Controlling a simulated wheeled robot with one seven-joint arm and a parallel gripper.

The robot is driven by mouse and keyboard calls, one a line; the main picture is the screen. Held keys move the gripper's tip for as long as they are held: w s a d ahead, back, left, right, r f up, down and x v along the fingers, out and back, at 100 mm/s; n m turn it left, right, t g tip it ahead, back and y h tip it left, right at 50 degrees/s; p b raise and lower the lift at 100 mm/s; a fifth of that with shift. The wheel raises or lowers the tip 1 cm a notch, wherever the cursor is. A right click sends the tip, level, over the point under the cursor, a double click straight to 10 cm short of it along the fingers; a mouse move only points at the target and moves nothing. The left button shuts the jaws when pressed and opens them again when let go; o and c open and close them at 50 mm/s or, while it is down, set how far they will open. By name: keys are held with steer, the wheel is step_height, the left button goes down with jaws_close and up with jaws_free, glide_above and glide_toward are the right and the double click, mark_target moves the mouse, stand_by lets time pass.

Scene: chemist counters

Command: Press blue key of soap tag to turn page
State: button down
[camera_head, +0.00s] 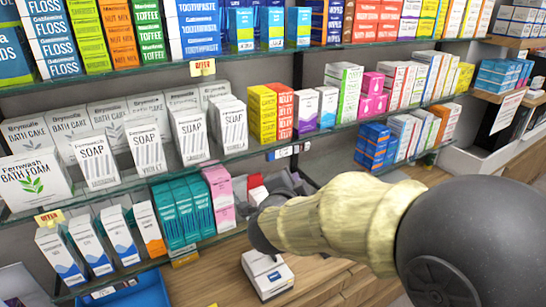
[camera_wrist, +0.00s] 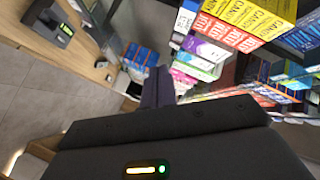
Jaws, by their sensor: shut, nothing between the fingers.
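White SOAP boxes (camera_head: 146,148) stand in a row on the middle shelf, left of the yellow and red candy boxes. A small white shelf tag with a blue part (camera_head: 288,152) is on that shelf's edge, right of the soap and below the candy. A tag also shows in the wrist view (camera_wrist: 185,20). I cannot read it or make out its key. My gripper (camera_wrist: 158,85) is shut and empty, its dark fingers pointing away from the camera. In the head view my wrist is below the middle shelf, and the fingertips are not clear. I see no contact with a tag.
Yellow OFFER tags (camera_head: 202,67) hang on shelf edges. Pink boxes (camera_head: 218,196) and teal boxes (camera_head: 187,212) stand on the lower shelf, close to my wrist. A white box (camera_head: 268,275) is on the wooden counter below. Candy boxes (camera_wrist: 243,25) are beside the gripper's right.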

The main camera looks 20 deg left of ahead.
mark_target(271, 156)
steer(key=w+a+p, duration=0.3)
steer(key=w+a, duration=0.2)
steer(key=a, duration=0.1)
stand_by(0.3)
steer(key=shift+w+a, duration=0.1)
steer(key=shift+w, duration=0.1)
stand_by(1.7)
steer(key=shift+w+a, duration=0.15)
steer(key=shift+a, duration=0.1)
steer(key=shift+w+a, duration=0.3)
stand_by(1.1)
steer(key=shift+s+d+b, duration=0.3)
steer(key=shift+s+d, duration=0.3)
steer(key=shift+d, duration=0.05)
stand_by(0.3)
